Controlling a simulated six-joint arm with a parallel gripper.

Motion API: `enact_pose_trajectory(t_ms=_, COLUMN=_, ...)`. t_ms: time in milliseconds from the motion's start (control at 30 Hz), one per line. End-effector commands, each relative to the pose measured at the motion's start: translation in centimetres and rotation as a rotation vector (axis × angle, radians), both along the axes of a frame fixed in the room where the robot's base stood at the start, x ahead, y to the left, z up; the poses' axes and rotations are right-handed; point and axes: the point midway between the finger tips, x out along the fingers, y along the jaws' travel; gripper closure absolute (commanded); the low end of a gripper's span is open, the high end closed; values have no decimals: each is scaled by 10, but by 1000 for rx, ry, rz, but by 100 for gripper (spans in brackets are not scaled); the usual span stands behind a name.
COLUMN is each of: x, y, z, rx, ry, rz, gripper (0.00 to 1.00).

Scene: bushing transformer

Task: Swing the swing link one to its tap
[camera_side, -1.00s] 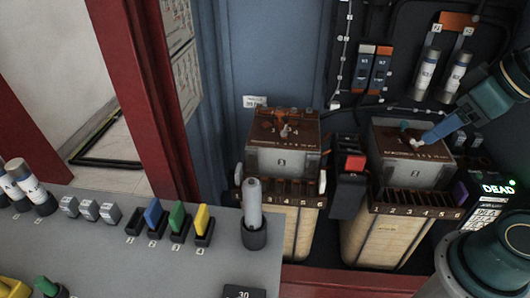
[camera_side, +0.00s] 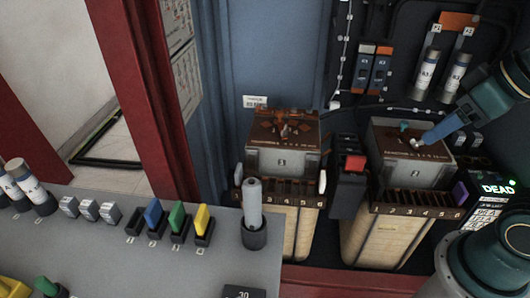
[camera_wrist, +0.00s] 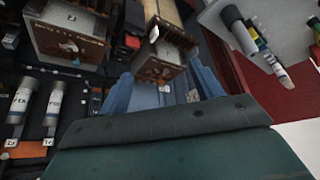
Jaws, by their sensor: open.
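The first transformer box, marked 1 (camera_side: 282,161), stands left of centre in the side view. On its brown top is an orange-brown link (camera_side: 290,126) near several numbered taps. Which tap it points to is too small to tell. The same box shows in the wrist view (camera_wrist: 158,60), with the link (camera_wrist: 151,71) on its face.
A red-topped dark block (camera_side: 352,165) stands between the two boxes. Fuses (camera_side: 430,75) are on the back wall. A grey bench (camera_side: 150,270) with coloured plugs is front left.

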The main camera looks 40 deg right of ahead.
Motion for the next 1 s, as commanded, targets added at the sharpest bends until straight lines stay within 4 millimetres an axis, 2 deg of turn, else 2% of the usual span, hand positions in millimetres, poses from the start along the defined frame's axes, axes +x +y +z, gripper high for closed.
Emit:
enact_pose_trajectory(t_ms=100, x=0, y=0, z=0, rx=0, ry=0, rz=0, gripper=35)
enact_pose_trajectory(t_ms=200, x=1, y=0, z=0, rx=0, ry=0, rz=0, gripper=52)
enact_pose_trajectory(t_ms=467, x=18, y=-1, z=9, rx=0, ry=6, rz=-7, gripper=52)
enact_pose_trajectory(t_ms=667, x=53, y=-3, z=24, rx=1, ry=15, rz=-17, gripper=52)
enact_pose_trajectory(t_ms=1000, x=133, y=-10, z=39, rx=2, ry=33, rz=-41, gripper=52)
